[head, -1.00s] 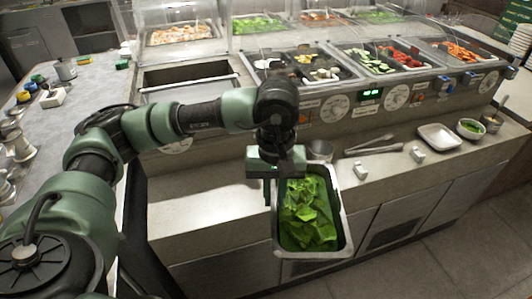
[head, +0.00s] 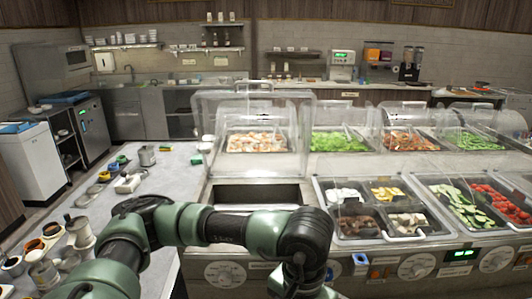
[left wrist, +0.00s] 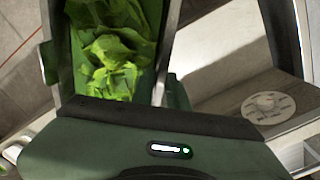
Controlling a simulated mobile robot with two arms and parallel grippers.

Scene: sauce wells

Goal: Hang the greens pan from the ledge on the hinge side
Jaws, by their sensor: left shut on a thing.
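The greens pan (left wrist: 168,45), a steel pan with leafy greens (left wrist: 112,45) in it, shows in the left wrist view. My left gripper (left wrist: 113,78) is shut on the near end of the pan, with a finger on either side of the view. The pan and this gripper are below the head view's lower edge, where only my left arm shows. An empty dark well (head: 258,194) is open in the counter. A clear lid (head: 252,105) stands behind it. I cannot tell which edge is the hinge-side ledge. My right gripper is not in view.
Filled wells (head: 380,212) with mushrooms, eggs and vegetables lie right of the open well. Covered trays (head: 340,140) stand behind. A grey side counter (head: 150,190) at left carries jars and small items. Dials (head: 420,266) line the counter front.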

